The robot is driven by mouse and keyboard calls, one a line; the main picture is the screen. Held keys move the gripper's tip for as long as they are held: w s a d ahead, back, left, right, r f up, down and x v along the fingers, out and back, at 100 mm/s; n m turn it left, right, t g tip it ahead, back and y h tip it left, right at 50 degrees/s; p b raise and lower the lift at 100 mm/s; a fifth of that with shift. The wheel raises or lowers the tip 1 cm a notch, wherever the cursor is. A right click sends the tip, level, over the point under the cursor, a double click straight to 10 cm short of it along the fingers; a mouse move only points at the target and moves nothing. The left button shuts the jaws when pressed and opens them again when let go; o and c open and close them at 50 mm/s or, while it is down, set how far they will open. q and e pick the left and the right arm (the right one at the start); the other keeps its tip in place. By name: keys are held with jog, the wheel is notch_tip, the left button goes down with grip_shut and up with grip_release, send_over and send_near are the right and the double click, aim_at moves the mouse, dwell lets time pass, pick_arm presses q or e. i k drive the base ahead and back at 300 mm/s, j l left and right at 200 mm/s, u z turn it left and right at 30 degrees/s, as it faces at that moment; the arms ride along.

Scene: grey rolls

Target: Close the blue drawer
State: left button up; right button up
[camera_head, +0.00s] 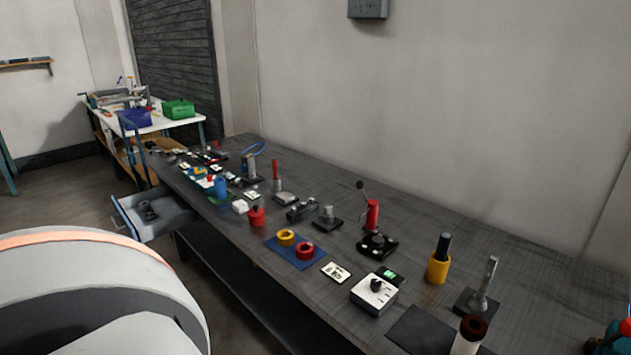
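The blue drawer (124,216) is at the left, under the far part of the long dark workbench. It is pulled out from the bench toward the left and stands open. Its walls are pale blue-grey, and a small dark grey object (148,209) lies inside. Neither of my grippers is in view. A large white rounded part with an orange band fills the lower left, below and in front of the drawer, and looks like my own arm or body.
The workbench top (420,240) holds many small parts, including a red lever device (373,215), a yellow cylinder (438,268) and a white box with a knob (374,293). A white table (180,122) with blue and green bins stands behind. Floor left of the drawer looks clear.

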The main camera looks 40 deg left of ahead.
aim_at(174, 212)
jog(key=j+u, duration=0.2)
jog(key=u, duration=2.2)
jog(key=i+j+u, duration=0.1)
jog(key=i+j, duration=0.75)
jog(key=i, duration=0.3)
